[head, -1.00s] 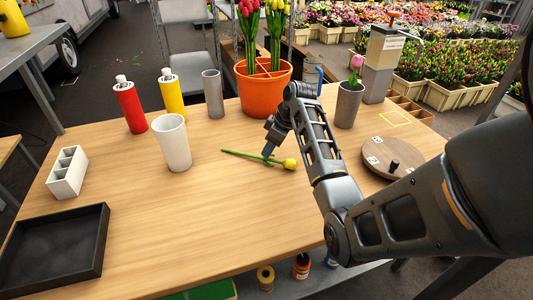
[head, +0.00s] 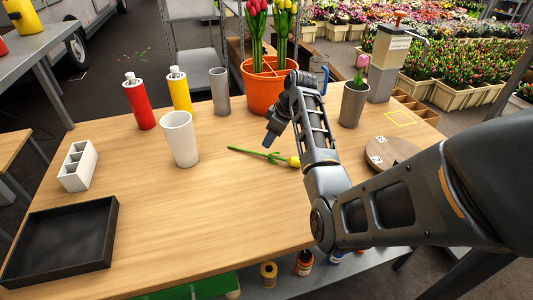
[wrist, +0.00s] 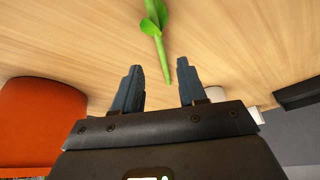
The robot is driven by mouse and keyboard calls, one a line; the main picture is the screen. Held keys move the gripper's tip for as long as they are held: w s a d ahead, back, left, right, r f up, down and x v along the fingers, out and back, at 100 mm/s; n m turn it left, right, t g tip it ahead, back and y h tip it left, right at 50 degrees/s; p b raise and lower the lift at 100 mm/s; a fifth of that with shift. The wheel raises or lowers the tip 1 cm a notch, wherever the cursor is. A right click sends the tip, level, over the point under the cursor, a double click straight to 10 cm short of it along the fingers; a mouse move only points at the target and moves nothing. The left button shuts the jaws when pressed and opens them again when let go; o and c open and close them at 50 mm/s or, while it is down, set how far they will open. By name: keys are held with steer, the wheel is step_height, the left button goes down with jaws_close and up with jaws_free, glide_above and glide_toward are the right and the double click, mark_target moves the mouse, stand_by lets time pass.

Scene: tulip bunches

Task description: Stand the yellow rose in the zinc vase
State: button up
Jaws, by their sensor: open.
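The yellow rose (head: 294,161) lies on the wooden table, its bloom toward the right and its green stem toward the left. My gripper (head: 268,143) is open and empty, close above and behind the stem. In the wrist view, the stem's lower end (wrist: 166,68) shows between the open fingers of my gripper (wrist: 159,70), apart from both; the bloom is out of frame. A slim grey vase (head: 220,91), seemingly empty, stands at the back of the table. Another grey vase (head: 352,105), at the right, holds a pink tulip. I cannot tell which is zinc.
A white cup-shaped vase (head: 180,140), red bottle (head: 139,104) and yellow bottle (head: 179,91) stand left of the rose. An orange pot (head: 262,92) of tulips is behind it. A round wooden board (head: 388,153) is at the right. The table's front middle is clear.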

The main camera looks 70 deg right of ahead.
mark_target(262, 154)
steer(key=shift+p+x, duration=0.5)
steer(key=shift+x, duration=3.1)
steer(key=shift+s, duration=0.2)
steer(key=shift+c, duration=0.4)
jaws_close()
